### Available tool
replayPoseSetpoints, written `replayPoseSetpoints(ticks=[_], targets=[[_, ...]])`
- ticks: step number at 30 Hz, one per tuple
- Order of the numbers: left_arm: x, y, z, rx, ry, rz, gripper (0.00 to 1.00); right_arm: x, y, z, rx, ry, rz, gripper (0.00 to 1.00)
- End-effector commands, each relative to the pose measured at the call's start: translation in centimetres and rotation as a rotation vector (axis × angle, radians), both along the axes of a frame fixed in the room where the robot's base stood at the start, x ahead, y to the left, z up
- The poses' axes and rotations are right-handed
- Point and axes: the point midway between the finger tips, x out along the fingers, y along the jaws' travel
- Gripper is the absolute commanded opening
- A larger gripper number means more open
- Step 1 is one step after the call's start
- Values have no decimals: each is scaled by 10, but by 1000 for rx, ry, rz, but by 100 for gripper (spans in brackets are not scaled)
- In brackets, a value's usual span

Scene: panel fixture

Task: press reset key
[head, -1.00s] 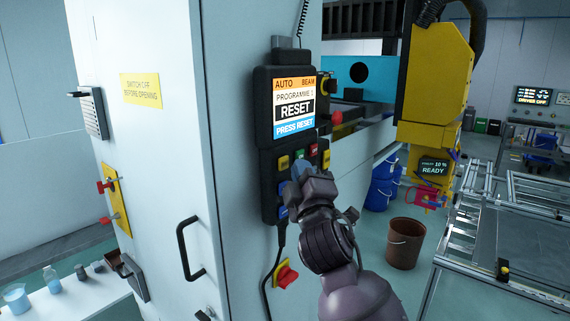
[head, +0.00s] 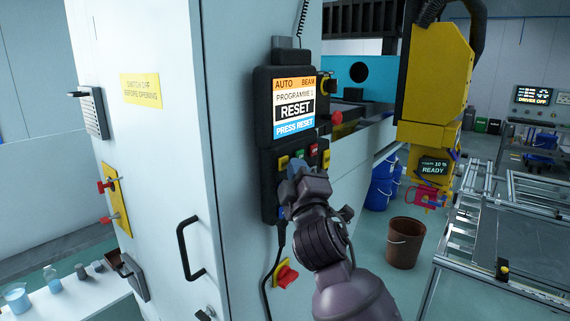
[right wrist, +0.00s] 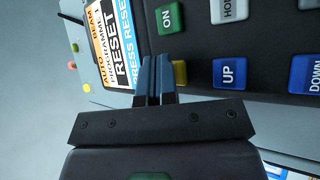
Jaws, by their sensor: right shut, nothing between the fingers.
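The black control pendant (head: 266,170) hangs on the white cabinet. Its screen (head: 294,108) reads AUTO, BEAM, PROGRAMME, RESET and PRESS RESET. My right gripper (head: 296,170) is shut and empty, in front of the key area and hiding several keys. In the right wrist view its blue fingers (right wrist: 155,60) are together, between the screen's lower edge and a partly covered yellow key (right wrist: 181,73). A green ON key (right wrist: 170,17), blue UP key (right wrist: 229,72) and blue DOWN key (right wrist: 305,74) show there. No key marked RESET is readable. I cannot tell whether the fingertips touch the pendant. My left gripper is out of view.
A red knob (head: 336,118) sticks out right of the pendant. A red-and-yellow switch (head: 286,275) is below it, and a black door handle (head: 187,250) is to the left. A yellow machine head (head: 435,75) and a brown bucket (head: 404,243) stand to the right.

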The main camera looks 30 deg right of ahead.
Motion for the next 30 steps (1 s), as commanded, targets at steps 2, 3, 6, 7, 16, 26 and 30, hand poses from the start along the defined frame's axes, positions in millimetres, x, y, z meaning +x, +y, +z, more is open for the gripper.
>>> replayPoseSetpoints(ticks=[2,3,6,7,16,26,30], targets=[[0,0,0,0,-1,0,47,1,0,0,0,0,0,0],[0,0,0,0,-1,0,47,1,1,0,0,0,0,0],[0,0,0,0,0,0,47,2,1,0,0,0,0,0],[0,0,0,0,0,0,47,2,1,0,0,0,0,0],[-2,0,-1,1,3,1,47,5,2,0,1,1,1,0],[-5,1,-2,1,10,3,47,6,2,0,0,0,0,0],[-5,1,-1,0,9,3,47,4,2,0,0,0,0,0]])
